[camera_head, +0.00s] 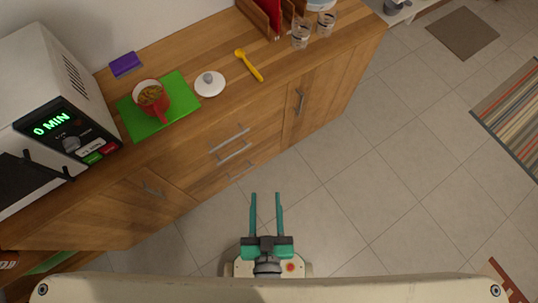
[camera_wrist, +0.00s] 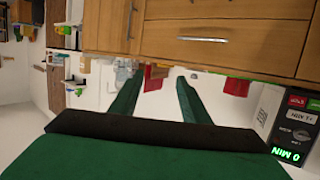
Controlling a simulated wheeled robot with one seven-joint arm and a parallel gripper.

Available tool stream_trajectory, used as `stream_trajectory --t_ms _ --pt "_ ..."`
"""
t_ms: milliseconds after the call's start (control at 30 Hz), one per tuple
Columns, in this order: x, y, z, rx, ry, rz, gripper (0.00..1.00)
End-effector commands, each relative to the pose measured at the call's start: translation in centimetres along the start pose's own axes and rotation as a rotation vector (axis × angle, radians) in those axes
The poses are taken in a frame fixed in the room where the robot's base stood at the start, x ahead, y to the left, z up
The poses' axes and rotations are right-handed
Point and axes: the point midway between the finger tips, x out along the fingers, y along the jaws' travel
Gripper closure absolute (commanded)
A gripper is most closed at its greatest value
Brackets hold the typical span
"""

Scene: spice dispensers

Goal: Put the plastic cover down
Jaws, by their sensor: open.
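A round white cover with a grey knob (camera_head: 210,83) lies on the wooden counter, just right of a green board (camera_head: 183,97) in the head view. A red mug (camera_head: 151,97) with brownish food in it stands open on that board. My gripper (camera_head: 266,196) has two green fingers, spread apart with nothing between them. It is over the tiled floor in front of the cabinet, well away from the cover.
A microwave (camera_head: 50,110) reading "0 MIN" stands at the counter's left end. A purple sponge (camera_head: 125,65), yellow spoon (camera_head: 249,66) and two glasses (camera_head: 301,33) are on the counter. Cabinet handles (camera_head: 230,138) stick out in front. The floor (camera_head: 400,170) at right is clear.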

Motion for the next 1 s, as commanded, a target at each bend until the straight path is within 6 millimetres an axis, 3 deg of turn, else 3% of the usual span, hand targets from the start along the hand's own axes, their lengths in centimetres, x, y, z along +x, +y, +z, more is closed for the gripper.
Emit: stream_trajectory --t_ms 100,233,1000 --pt "-2.7 0.4 -0.3 0.005 0.006 0.021 0.58" --pt "-4.1 0.7 -0.7 0.007 0.014 0.032 0.58" --pt "-4.3 0.8 -0.8 0.007 0.017 0.034 0.58"
